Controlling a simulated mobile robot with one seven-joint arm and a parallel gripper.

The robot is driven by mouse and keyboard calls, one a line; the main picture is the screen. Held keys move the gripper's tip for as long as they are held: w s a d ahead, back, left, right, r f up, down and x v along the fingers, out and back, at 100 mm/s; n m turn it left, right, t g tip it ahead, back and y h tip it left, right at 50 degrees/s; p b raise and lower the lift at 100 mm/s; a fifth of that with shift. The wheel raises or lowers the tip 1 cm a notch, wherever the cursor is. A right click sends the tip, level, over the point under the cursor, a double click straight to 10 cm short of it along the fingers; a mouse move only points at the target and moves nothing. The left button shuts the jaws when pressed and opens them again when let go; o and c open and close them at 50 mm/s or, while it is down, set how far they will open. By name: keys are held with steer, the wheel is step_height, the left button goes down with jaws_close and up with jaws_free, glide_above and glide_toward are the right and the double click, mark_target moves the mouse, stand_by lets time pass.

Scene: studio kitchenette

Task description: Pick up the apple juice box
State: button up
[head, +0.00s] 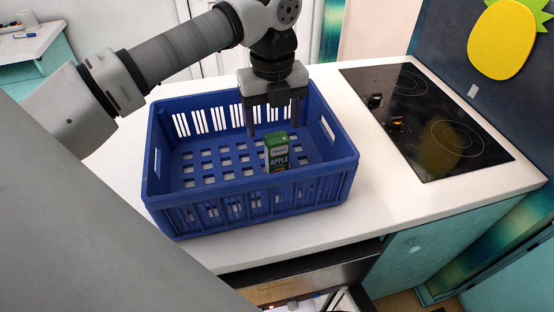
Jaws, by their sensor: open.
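The apple juice box (278,153) is a small green carton with a white "APPLE" label. It stands upright inside a blue plastic crate (165,211), a little right of the crate's middle. My gripper (273,121) points down into the crate from above. Its two dark fingers are spread apart, with nothing seen between them. The fingertips are just above or behind the top of the box in the picture; I cannot tell the exact depth gap. The bottom of the box is partly hidden by the crate's front wall.
The crate's slotted walls surround the box on all sides. The crate stands on a white counter (375,200). A black cooktop (425,118) with two knobs is to the right.

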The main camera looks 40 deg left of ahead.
mark_target(274, 137)
step_height(274, 137, down, 5)
steer(key=shift+w+r+b, duration=0.1)
steer(key=shift+b, duration=0.75)
steer(key=f, duration=0.1)
steer(key=f+b, duration=0.1)
steer(key=f, duration=0.1)
steer(key=f+b, duration=0.1)
steer(key=f, duration=0.1)
steer(key=shift+w+d+f, duration=0.15)
steer(key=shift+d+f, duration=0.05)
steer(key=shift+d, duration=0.1)
steer(key=shift+r, duration=0.1)
steer(key=c, duration=1.2)
